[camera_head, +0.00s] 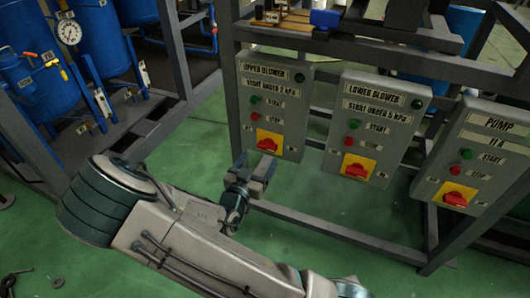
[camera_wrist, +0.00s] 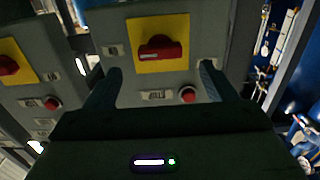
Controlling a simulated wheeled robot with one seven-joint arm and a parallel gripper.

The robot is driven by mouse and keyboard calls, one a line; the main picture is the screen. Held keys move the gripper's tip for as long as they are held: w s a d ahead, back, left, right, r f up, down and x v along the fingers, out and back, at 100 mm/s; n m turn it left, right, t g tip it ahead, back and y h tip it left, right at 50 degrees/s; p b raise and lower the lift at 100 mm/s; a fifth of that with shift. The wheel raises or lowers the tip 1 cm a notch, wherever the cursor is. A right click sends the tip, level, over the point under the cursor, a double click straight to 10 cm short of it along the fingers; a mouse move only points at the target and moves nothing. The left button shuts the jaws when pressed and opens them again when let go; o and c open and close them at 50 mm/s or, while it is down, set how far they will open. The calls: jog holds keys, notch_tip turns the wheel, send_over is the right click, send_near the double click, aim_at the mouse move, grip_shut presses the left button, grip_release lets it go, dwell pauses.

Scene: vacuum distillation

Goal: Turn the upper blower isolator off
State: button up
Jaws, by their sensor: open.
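The upper blower panel (camera_head: 285,75) is a grey box at the left of three, labelled UPPER BLOWER. Its isolator (camera_head: 268,143) is a red handle on a yellow plate near the bottom. In the wrist view the isolator (camera_wrist: 161,48) shows upside down at top centre, its handle lying roughly horizontal. My gripper (camera_head: 256,168) is just below and in front of the isolator. In the wrist view, my gripper (camera_wrist: 157,80) is open, its fingers spread to either side, apart from the handle. Nothing is between the fingers except the panel face behind.
The lower blower panel (camera_head: 374,107) and the pump panel (camera_head: 481,145) stand to the right, each with a red isolator on yellow. Grey frame bars (camera_head: 330,234) run below the panels. Blue tanks (camera_head: 88,40) stand at left. Green floor is clear under the panels.

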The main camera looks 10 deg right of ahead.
aim_at(266, 149)
jog(key=b+x, duration=0.1)
jog(key=x, duration=0.5)
jog(key=shift+w+d, duration=0.15)
jog(key=shift+w, duration=0.05)
jog(key=c, duration=1)
